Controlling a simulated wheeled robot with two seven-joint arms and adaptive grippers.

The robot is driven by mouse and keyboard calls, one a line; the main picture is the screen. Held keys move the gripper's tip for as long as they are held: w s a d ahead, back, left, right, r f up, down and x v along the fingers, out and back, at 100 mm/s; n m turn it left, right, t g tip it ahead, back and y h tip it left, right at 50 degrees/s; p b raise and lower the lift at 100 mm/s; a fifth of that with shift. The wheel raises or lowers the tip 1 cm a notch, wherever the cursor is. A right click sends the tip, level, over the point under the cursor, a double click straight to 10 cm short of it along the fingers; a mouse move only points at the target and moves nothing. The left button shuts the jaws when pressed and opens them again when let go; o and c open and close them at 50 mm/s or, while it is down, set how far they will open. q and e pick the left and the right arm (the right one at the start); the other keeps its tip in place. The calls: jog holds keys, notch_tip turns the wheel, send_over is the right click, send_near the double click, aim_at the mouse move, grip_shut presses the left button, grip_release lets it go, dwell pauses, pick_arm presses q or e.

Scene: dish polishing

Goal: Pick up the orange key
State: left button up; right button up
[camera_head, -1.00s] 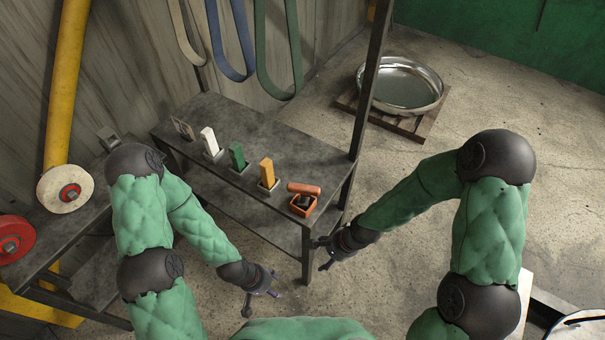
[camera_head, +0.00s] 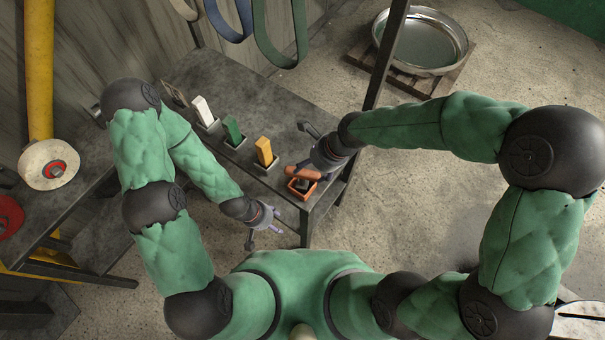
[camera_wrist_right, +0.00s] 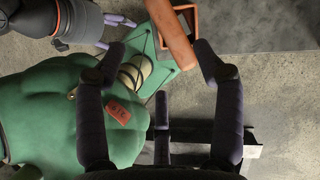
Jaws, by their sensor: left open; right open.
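No thing in view is clearly shaped like a key. The orange things are an orange cylinder (camera_head: 306,173) by a small open orange box (camera_head: 292,186) at the table's front right corner, and an upright yellow-orange block (camera_head: 264,150) in a holder left of them. My right gripper (camera_head: 301,148) is open over that corner, beside the cylinder. In the right wrist view, the cylinder (camera_wrist_right: 172,34) reaches down from the top edge, its lower end close to the right fingertip; the box (camera_wrist_right: 193,12) shows partly behind it. My left gripper (camera_head: 265,237) is open and empty, below the table's front edge.
A white block (camera_head: 203,109) and a green block (camera_head: 233,131) stand in holders on the dark table (camera_head: 270,95). A dark post (camera_head: 388,55) rises at the table's right. A metal basin (camera_head: 425,45) sits on a pallet behind.

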aim_at(303, 173)
jog(key=x, duration=0.3)
jog(key=shift+w+f+b, duration=0.1)
jog(key=shift+f+b, duration=0.1)
jog(key=shift+b, duration=0.15)
jog(key=x, duration=0.1)
jog(key=b+x, duration=0.1)
jog(key=x, duration=0.1)
jog(key=b+x, duration=0.1)
jog(key=x, duration=0.1)
jog(key=shift+w+d+f, duration=0.1)
jog(key=shift+w, duration=0.25)
jog(key=c, duration=1.4)
